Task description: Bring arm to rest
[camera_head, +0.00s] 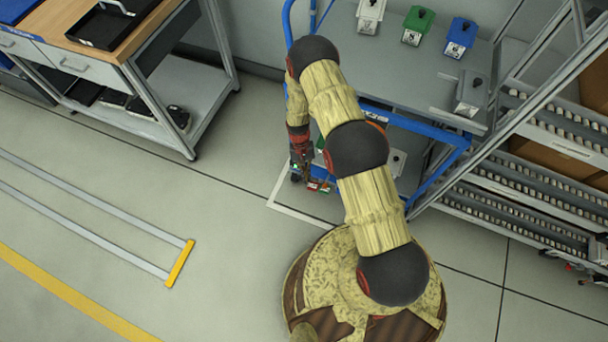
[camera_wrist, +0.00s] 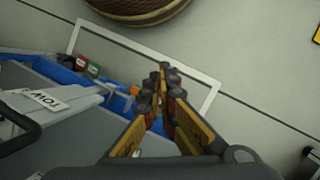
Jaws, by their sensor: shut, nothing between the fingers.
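My gripper (camera_head: 316,186) hangs at the end of my bent arm, beside the left end of the blue-framed cart (camera_head: 378,112). In the wrist view my gripper (camera_wrist: 166,72) has its fingers together with nothing between them. The fingers point toward the floor, inside a white outline (camera_wrist: 205,103).
White, green (camera_head: 417,27) and blue (camera_head: 459,38) boxes stand on the cart's top, with a grey box (camera_head: 470,97) at its right. A roller rack (camera_head: 560,130) stands at right, a workbench (camera_head: 115,50) at upper left.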

